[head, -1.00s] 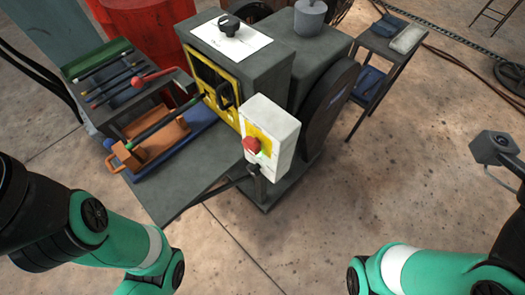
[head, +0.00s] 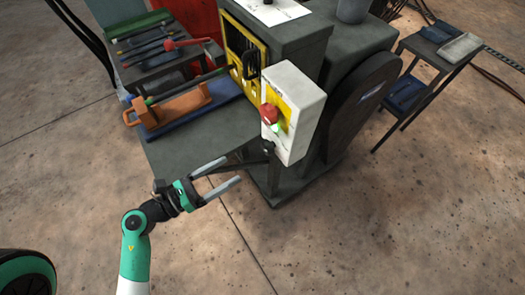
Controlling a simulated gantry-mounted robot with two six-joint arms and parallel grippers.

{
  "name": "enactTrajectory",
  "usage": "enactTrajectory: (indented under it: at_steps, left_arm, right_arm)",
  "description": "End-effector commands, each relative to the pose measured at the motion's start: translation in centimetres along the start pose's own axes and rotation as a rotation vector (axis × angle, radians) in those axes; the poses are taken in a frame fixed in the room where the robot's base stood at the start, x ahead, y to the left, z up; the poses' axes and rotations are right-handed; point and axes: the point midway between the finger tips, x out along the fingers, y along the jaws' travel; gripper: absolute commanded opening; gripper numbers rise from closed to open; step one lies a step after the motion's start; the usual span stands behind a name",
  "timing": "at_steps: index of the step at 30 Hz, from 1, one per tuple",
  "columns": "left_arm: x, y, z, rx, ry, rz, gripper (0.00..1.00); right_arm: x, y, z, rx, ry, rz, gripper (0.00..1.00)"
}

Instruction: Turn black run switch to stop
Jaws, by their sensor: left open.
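A pale control box (head: 305,105) stands on the front corner of the grey machine (head: 290,45). Its yellow face carries a red button (head: 268,113) with a small green part (head: 276,128) below it. A black knob (head: 267,2) on top of the machine is cut off by the top edge of the head view. My left gripper (head: 232,171) is open and empty, its two fingers pointing right, apart from the box and below and left of it. My right gripper is out of view.
A yellow-framed opening with a black handle (head: 250,66) is left of the box. An orange tool holder (head: 170,104) and a tool bench (head: 155,45) stand at left. A small side table (head: 425,55) is at right. The floor in front is clear.

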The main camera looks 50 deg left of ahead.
Motion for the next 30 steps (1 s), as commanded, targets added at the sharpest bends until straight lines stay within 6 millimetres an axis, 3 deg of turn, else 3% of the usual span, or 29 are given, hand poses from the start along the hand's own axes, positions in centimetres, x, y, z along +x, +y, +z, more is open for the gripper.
enactTrajectory:
  at_steps: [5,12,18,29,30]
  left_arm:
    - [2.0,-0.2,-0.1,0.002,0.002,-0.009,0.84]
    - [7.3,-0.2,0.0,0.004,-0.001,-0.011,0.84]
    - [10.5,-0.1,0.1,0.002,-0.002,-0.005,0.84]
    - [11.3,-0.1,0.1,0.001,-0.002,-0.002,0.84]
    - [11.3,-0.1,0.1,0.001,-0.002,-0.002,0.78]
  right_arm:
    - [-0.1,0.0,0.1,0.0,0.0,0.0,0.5]
    - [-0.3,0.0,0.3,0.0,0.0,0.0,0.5]
    - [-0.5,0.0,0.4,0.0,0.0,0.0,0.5]
    - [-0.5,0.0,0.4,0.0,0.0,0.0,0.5]
    - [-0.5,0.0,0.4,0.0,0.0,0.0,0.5]
